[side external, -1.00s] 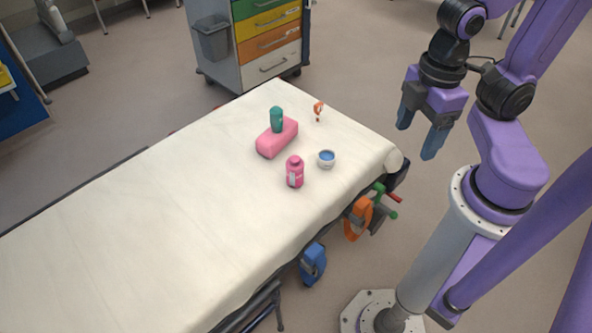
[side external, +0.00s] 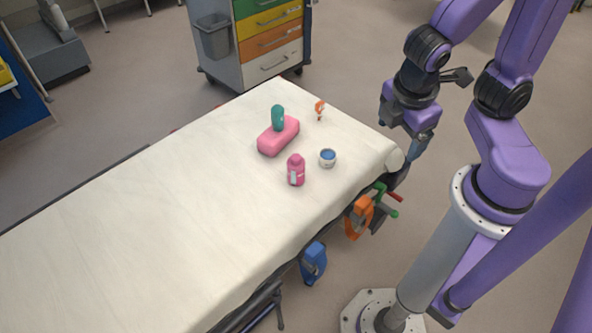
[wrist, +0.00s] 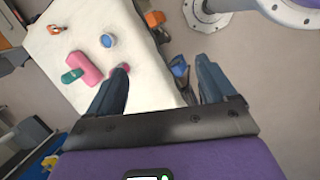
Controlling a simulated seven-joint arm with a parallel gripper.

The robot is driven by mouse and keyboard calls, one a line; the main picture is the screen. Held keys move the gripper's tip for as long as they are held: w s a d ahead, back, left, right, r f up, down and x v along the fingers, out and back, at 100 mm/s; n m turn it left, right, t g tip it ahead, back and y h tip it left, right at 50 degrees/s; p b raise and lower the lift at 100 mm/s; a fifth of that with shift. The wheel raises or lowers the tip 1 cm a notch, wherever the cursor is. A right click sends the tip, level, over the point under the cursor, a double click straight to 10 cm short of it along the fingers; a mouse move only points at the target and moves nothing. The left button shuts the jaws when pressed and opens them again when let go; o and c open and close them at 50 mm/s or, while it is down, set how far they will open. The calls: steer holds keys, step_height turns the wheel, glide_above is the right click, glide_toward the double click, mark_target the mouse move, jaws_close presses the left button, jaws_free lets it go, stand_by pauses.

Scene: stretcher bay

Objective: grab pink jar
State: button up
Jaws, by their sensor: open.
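The pink jar (side external: 296,170) stands upright on the white-sheeted stretcher (side external: 130,215), with a pale label on its side. In the wrist view the pink jar (wrist: 123,68) shows only in part, behind the tip of my left finger. My gripper (side external: 402,140) is beyond the stretcher's right end, up and to the right of the jar in the side view, apart from it. In the wrist view my gripper (wrist: 165,70) has its two fingers wide apart, with nothing held between them.
A pink block (side external: 278,138) lies behind the jar, with a green container (side external: 278,117) at it. A small blue-topped pot (side external: 327,158) stands right of the jar. A small orange item (side external: 320,107) is farther back. A drawer cart (side external: 268,40) stands behind the stretcher.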

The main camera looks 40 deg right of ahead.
mark_target(299, 174)
steer(key=w+a+f+n+t+h, duration=0.2)
steer(key=w+f+n+t+h, duration=0.3)
steer(key=w+f+n+t, duration=0.4)
steer(key=w+a+f+n+t+y, duration=0.1)
steer(key=w+f+n+t+y, duration=0.1)
steer(key=f+n, duration=0.45)
steer(key=w+a+f+n+t+y, duration=0.1)
steer(key=w+a+f+n+y, duration=0.2)
steer(key=f, duration=0.7)
steer(key=shift+n, duration=0.25)
steer(key=x, duration=0.3)
steer(key=d+x, duration=0.1)
steer(key=x, duration=0.7)
steer(key=shift+s+d, duration=0.25)
steer(key=shift+d, duration=0.15)
steer(key=shift+d+x, duration=0.15)
steer(key=shift+x, duration=1.15)
steer(key=shift+d+x, duration=0.2)
steer(key=shift+x, duration=1.05)
steer(key=c, duration=1.1)
